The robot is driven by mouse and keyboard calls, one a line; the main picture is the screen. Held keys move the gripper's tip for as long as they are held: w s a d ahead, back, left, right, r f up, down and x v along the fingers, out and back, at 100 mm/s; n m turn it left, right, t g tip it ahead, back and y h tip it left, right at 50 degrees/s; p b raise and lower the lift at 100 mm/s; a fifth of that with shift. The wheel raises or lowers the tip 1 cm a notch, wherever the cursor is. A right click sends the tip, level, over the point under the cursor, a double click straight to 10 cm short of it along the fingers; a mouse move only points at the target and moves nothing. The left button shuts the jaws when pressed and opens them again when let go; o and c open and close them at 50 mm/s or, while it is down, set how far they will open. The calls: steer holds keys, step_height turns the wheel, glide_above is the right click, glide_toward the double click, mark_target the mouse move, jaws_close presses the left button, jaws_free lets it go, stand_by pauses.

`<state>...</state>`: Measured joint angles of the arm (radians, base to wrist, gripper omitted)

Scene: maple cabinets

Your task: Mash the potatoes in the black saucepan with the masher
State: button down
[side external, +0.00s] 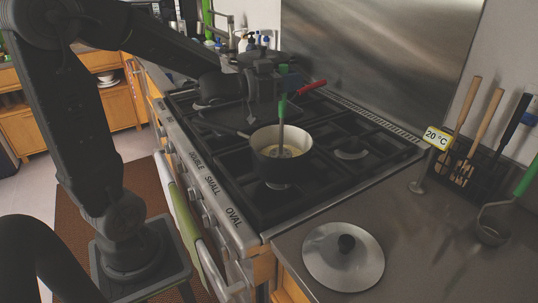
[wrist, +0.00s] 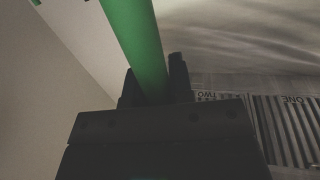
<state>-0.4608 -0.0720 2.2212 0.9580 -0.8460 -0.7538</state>
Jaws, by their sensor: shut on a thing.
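The black saucepan (side external: 268,172), cream inside, stands on a hob in the middle of the stove in the side external view. Pale yellowish contents (side external: 287,152) lie in its bottom; their texture is too small to tell. The masher (side external: 282,108) has a green handle and a metal shaft; it stands nearly upright with its lower end inside the saucepan. My gripper (side external: 281,86) is above the saucepan, shut on the masher's green handle. In the wrist view the green handle (wrist: 135,40) rises from between my dark fingers (wrist: 152,88). The masher's head is not clearly visible.
A round metal lid (side external: 325,268) lies on the counter at the front right. A red handle (side external: 311,87) sticks out behind the saucepan. The steel backsplash (side external: 385,55) bounds the stove behind.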

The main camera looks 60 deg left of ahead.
steer(key=shift+r, duration=0.65)
step_height(320, 180, up, 12)
stand_by(0.8)
steer(key=shift+f, duration=0.2)
stand_by(0.4)
